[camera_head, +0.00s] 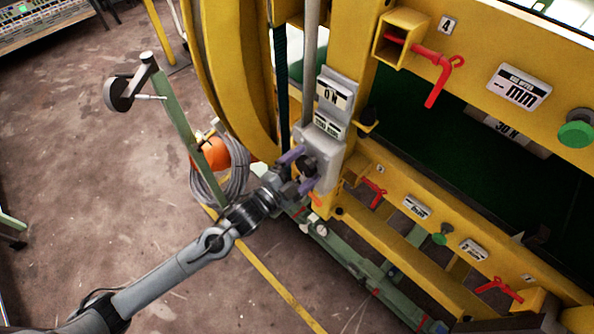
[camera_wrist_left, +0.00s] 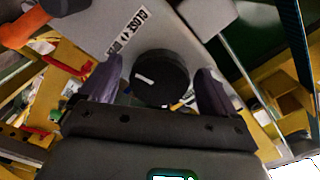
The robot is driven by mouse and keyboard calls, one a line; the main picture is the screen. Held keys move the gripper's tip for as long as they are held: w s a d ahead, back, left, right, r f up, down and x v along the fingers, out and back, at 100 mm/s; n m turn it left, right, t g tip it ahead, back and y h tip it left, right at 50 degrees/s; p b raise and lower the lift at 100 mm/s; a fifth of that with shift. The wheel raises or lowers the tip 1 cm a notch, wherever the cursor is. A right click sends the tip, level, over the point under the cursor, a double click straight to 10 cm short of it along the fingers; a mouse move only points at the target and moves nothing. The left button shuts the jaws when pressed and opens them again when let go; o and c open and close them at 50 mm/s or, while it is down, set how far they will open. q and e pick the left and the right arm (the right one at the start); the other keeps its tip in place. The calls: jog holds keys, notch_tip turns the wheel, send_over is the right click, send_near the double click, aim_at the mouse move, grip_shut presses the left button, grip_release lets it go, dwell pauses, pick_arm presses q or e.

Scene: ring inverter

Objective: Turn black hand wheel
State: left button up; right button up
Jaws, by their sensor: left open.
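A round black hand wheel (camera_head: 307,165) sits on a grey box (camera_head: 326,140) on the yellow frame. It also shows in the left wrist view (camera_wrist_left: 160,80), with a small white mark on its face, below a label reading "CLOSE". My left gripper (camera_head: 299,171) is open, its two purple fingers on either side of the wheel. In the left wrist view the fingers (camera_wrist_left: 158,72) stand left and right of the wheel, with gaps visible; I cannot tell whether either touches it. My right gripper is not in view.
A dark wheel with a handle (camera_head: 118,95) is on a green post at the left. A coiled hose (camera_head: 225,180) hangs behind my left arm. Red levers (camera_head: 438,72) and green knobs (camera_head: 577,128) stick out from the yellow frame. The floor at left is mostly clear.

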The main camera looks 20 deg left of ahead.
pick_arm(q)
jog(key=v, duration=1)
jog(key=shift+s+a+p, duration=0.15)
jog(key=shift+s+p, duration=0.15)
jog(key=shift+s, duration=0.05)
jog(key=s+a+f+n+g+y, duration=0.1)
jog(key=s+f+n+g+y, duration=0.2)
jog(key=s+f+n+g, duration=0.35)
jog(key=s+a+f+n+g+y, duration=0.1)
jog(key=s+f+n+g+y, duration=0.25)
jog(key=s+n+g, duration=0.55)
notch_tip(320, 180, up, 31)
jog(key=s+m+t+p, duration=0.2)
jog(key=p, duration=2.9)
jog(key=shift+d+p, duration=0.25)
jog(key=shift+p, duration=0.15)
jog(key=shift+f, duration=0.2)
